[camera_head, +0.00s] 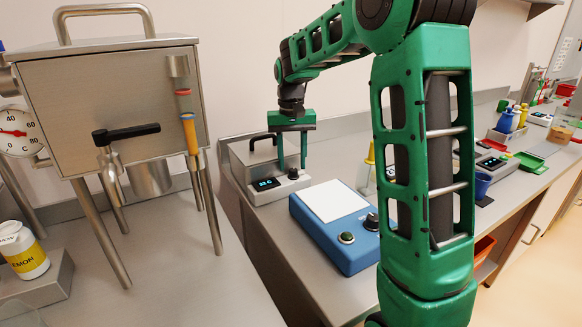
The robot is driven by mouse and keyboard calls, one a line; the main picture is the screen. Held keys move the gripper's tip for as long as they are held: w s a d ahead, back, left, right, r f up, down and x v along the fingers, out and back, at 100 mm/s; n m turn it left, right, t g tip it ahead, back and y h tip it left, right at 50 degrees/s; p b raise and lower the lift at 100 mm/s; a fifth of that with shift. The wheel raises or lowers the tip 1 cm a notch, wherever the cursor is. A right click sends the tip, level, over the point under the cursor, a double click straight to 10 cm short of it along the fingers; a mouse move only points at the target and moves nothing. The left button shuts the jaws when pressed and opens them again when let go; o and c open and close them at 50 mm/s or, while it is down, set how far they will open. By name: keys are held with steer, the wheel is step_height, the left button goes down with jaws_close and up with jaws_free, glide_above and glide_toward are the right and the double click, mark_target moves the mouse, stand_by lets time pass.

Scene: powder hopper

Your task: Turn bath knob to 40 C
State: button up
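The bath looks to be the grey metal box (240,160) with a black lid handle, left of the blue plate device. Its front panel has a small dark display (266,184) with cyan characters too small to read surely. A small knob (293,174) sits at the right of that panel. My gripper (292,165) points down above the panel, its two green fingers apart, one on each side of the knob as seen here. Nothing shows between the fingers. I cannot tell whether the fingertips touch the knob or panel. The knob's pointer is not readable.
A blue device with a white plate (334,200) stands close right of the bath. A steel hopper (120,110) on legs, with a black-handled valve (126,134), stands at left beside a dial (17,131). A yellow-labelled jar (22,252) is at lower left. My arm hides part of the bench.

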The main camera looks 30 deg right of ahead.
step_height(320, 180, up, 9)
stand_by(0.3)
steer(key=shift+f, duration=0.1)
steer(key=n+t, duration=0.5)
steer(key=n, duration=0.1)
glide_toward(292, 170)
steer(key=shift+y, duration=0.4)
steer(key=x, duration=0.5)
steer(key=d+x, duration=0.1)
steer(key=x, duration=0.2)
steer(key=shift+f, duration=0.1)
steer(key=shift+c, duration=0.6)
jaws_close()
